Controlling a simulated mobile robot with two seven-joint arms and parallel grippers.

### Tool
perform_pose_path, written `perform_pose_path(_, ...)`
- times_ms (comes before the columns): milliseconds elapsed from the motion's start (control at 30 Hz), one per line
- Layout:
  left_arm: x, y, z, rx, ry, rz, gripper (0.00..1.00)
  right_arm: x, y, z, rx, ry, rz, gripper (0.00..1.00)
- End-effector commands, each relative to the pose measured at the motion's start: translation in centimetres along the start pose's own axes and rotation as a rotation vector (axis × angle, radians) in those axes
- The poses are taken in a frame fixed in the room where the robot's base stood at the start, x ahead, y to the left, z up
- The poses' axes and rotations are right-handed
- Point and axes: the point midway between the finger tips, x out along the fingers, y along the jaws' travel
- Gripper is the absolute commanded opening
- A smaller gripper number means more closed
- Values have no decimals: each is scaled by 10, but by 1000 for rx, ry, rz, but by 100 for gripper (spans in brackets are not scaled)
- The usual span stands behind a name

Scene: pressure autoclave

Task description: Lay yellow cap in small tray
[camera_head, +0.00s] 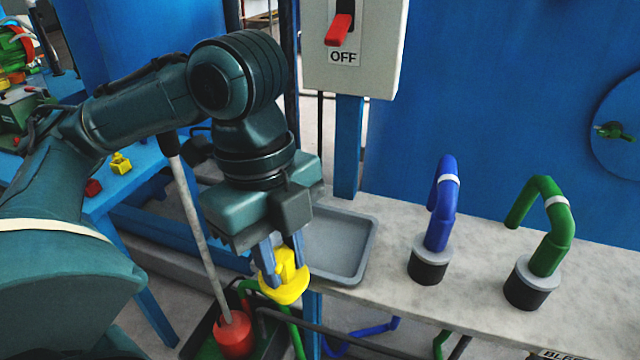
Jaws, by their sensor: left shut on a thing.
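My left gripper (285,258) points down and is shut on the yellow cap (284,287). It holds the cap in front of the left end of the light stone counter. The small grey tray (345,280) lies on the counter just right of and behind the cap. The visible part of the tray is empty; its left part is hidden behind my gripper. My right gripper is not in view.
A blue bent pipe (442,205) and a green bent pipe (550,228) stand on the counter (400,320) right of the tray. A grey switch box (378,50) marked OFF is above. A red pump-like part (234,335) with a rod stands below left.

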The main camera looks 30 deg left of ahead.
Motion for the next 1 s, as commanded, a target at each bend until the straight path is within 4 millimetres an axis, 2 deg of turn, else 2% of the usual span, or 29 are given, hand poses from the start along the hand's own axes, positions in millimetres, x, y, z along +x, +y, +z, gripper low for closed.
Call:
perform_pose_path(33, -10, -4, 2, -4, -2, 6, 0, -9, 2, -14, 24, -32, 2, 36)
perform_pose_path(100, 2, -22, 10, -5, -1, -1, 0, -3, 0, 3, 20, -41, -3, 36)
perform_pose_path(300, -1, -72, 30, -4, -1, -2, 0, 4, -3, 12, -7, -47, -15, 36)
perform_pose_path(433, -4, -95, 40, -2, -2, -2, 0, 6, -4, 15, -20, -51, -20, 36)
perform_pose_path(700, -6, -118, 50, -1, -3, -2, 0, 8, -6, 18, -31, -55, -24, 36)
perform_pose_path(833, 20, -116, 54, 0, -5, 0, 0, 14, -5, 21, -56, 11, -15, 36)
perform_pose_path(1000, 29, -116, 54, 0, -4, -2, 0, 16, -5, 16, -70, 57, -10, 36)
